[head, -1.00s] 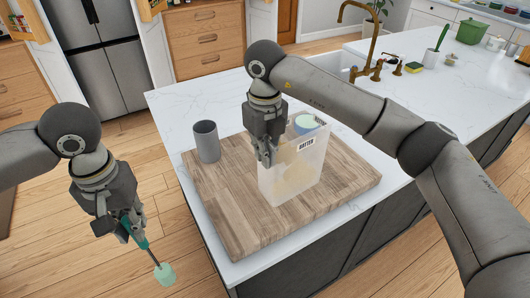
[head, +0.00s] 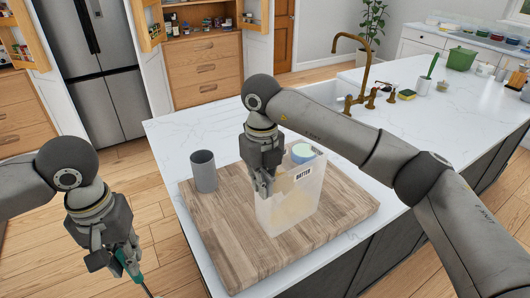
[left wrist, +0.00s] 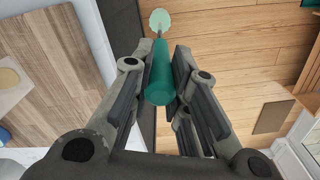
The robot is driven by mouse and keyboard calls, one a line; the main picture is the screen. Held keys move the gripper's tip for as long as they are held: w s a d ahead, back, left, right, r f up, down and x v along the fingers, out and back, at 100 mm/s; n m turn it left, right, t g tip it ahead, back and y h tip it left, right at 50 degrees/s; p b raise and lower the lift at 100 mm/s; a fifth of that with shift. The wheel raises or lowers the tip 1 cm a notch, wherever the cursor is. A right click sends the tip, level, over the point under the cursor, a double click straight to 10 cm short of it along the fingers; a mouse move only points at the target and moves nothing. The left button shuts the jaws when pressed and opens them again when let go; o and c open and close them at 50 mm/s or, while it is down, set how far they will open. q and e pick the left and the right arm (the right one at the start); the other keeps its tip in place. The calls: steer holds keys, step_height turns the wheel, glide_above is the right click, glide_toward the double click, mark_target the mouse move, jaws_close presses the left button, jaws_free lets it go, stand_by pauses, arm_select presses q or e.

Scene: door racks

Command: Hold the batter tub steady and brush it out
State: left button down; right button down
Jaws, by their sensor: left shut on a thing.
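The batter tub (head: 301,208) is a translucent, tall box with a "BATTER" label, upright on a wooden board (head: 232,238). Pale residue shows through its wall. My right gripper (head: 265,185) is at the tub's left side by the rim; its fingertips are partly hidden, so its grip is unclear. My left gripper (head: 122,262) is shut on the teal handle of a brush (head: 135,267), left of the island and apart from the tub. The left wrist view shows the handle (left wrist: 160,82) between the fingers and the pale green brush head (left wrist: 160,20) beyond.
A grey cylinder cup (head: 203,170) stands on the board left of the tub. A pale blue-green round item (head: 303,152) shows at the tub's top; whether it is inside or behind is unclear. A brass faucet (head: 345,65) and sink are behind. The white counter (head: 172,135) has bare room.

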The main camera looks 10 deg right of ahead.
stand_by(0.4)
steer(key=c, duration=1.6)
jaws_free()
steer(key=shift+o, duration=0.2)
step_height(320, 180, up, 12)
